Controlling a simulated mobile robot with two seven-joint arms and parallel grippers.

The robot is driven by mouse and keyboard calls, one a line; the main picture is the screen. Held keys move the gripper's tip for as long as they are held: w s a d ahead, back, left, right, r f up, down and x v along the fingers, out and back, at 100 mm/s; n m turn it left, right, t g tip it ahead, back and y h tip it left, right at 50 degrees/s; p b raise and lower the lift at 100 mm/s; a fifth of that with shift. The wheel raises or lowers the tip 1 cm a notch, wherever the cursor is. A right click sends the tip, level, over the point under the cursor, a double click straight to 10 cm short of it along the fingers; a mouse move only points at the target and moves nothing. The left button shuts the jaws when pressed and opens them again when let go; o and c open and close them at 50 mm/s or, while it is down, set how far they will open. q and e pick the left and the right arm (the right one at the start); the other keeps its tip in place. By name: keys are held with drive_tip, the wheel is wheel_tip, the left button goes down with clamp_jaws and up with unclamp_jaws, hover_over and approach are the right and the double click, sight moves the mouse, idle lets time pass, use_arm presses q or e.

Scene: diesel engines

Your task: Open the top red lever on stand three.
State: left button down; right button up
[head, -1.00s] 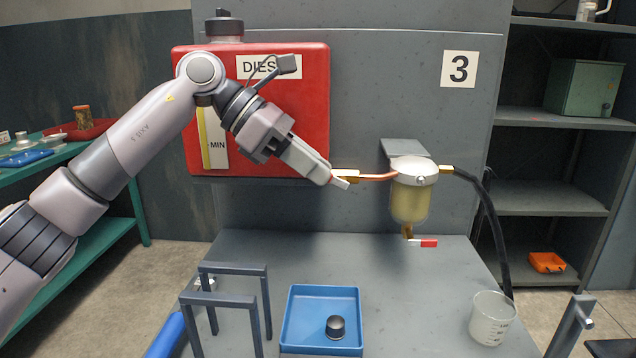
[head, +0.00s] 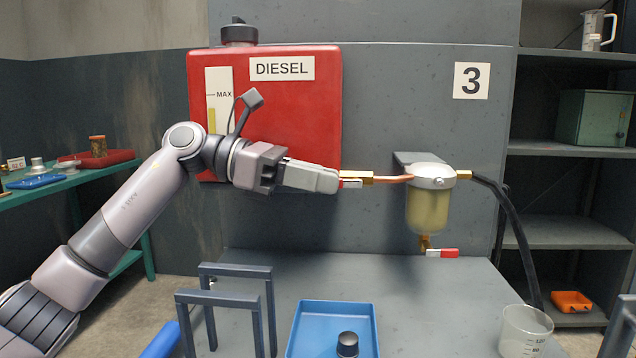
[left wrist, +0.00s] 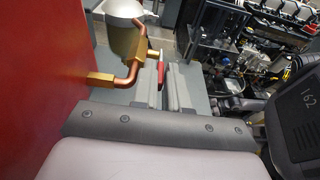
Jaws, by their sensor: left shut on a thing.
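Stand three carries the number 3 plate (head: 471,81). The red diesel tank (head: 290,120) hangs on its panel, with a brass valve (head: 357,176) at its lower right. My left gripper (head: 334,184) lies nearly level in front of the tank, its fingertips at this valve. It is shut on the top red lever (head: 350,184), which shows as a small red and white bit past the fingertips. In the left wrist view the lever (left wrist: 160,73) shows red between the fingers (left wrist: 165,88). Most of it is hidden. My right gripper is out of view.
A copper pipe (head: 395,178) leads to the fuel filter (head: 428,212). A second red lever (head: 442,253) is below it. A black hose (head: 507,215) hangs at right. A blue tray (head: 334,311), a beaker (head: 524,332) and grey frames (head: 236,270) stand on the bench.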

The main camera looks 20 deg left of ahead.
use_arm(q)
drive_tip(key=shift+f, duration=0.1)
drive_tip(key=c, duration=1.2)
unclamp_jaws()
drive_tip(key=shift+c, duration=0.2)
drive_tip(key=shift+a+r, duration=0.2)
